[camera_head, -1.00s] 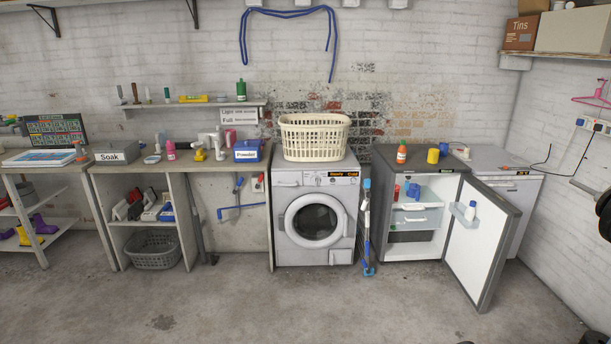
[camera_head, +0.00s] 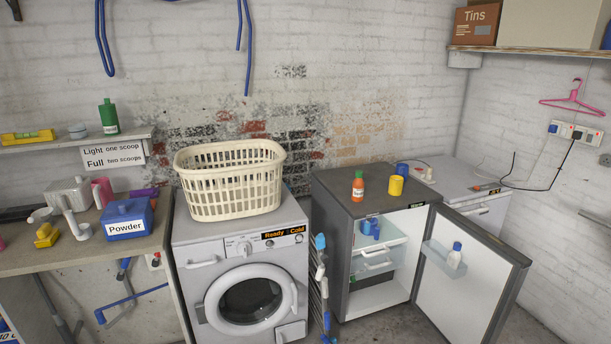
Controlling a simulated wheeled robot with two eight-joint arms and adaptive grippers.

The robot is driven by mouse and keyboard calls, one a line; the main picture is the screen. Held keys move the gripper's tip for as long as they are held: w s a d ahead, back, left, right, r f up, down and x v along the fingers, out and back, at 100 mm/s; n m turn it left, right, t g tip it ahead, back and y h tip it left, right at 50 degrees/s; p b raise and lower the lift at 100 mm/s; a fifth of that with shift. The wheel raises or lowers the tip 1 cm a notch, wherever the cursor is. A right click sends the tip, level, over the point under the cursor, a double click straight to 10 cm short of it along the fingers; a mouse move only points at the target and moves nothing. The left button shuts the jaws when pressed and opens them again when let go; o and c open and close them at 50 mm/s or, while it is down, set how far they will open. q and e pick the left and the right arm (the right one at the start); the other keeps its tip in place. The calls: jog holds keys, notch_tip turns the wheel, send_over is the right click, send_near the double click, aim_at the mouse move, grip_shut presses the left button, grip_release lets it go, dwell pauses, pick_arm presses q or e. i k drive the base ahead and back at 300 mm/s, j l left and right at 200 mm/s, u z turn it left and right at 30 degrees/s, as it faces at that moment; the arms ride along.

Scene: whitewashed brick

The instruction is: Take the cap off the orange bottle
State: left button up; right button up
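Neither of my grippers shows in the head view.
The fridge door (camera_head: 462,280) stands open toward the front right. A cream laundry basket (camera_head: 230,180) sits on the washing machine (camera_head: 245,262) to the left. A blue Powder box (camera_head: 127,218) is on the bench. The front of the fridge top is clear.

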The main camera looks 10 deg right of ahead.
aim_at(358, 185)
jog(key=i+l+z, duration=0.15)
jog(key=i+z, duration=0.3)
jog(key=i, duration=0.15)
jog(key=i+j+z, duration=0.1)
jog(key=i+z, duration=0.4)
jog(key=i, duration=0.15)
